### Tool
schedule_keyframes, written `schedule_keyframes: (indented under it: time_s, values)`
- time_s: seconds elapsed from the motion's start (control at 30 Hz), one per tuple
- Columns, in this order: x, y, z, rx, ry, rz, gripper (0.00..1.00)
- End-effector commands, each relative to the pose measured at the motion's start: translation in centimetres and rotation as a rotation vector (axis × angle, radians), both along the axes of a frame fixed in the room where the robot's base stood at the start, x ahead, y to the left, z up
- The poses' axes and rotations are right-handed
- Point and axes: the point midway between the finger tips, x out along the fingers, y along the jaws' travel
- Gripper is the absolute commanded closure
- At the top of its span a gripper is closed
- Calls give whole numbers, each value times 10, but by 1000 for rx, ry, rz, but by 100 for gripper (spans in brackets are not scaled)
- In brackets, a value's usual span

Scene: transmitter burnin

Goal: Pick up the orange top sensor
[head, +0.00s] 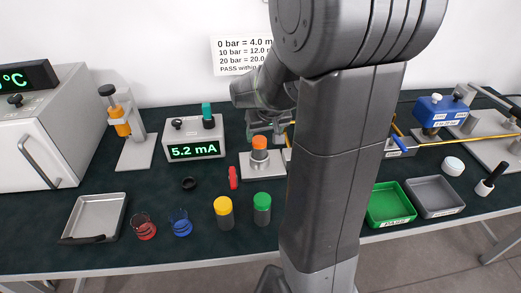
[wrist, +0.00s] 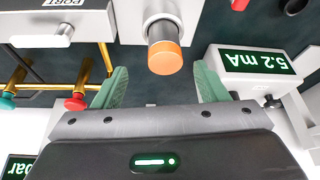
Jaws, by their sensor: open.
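The orange-topped sensor (head: 259,148) stands upright on a small grey-white stand (head: 256,179) near the middle of the table in the head view. In the wrist view the sensor's orange cap (wrist: 164,58) and grey body lie just beyond and between the fingers. My gripper (wrist: 161,85) is open and empty, its green fingers apart on either side, with the sensor not between the pads as far as I can tell. In the head view my gripper (head: 266,127) is just behind the sensor, partly hidden by my arm.
A meter reading 5.2 mA (head: 194,148) stands left of the sensor. Yellow-topped (head: 223,211) and green-topped (head: 262,208) cylinders stand in front, with a red clip-like piece (head: 233,178) nearby. Brass pipes with valve knobs (wrist: 76,102) run beside my gripper. A green tray (head: 391,205) is at right.

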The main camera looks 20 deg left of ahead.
Motion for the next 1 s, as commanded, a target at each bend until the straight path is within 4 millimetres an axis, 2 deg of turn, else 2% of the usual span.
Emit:
schedule_keyframes:
  time_s: [0.1,0.4,0.7,1.0]
  values:
    - [5,4,-18,-2,2,0,33]
    - [9,10,-35,-1,1,0,33]
    - [13,21,-71,-2,3,-1,33]
    - [16,24,-79,0,0,-1,33]
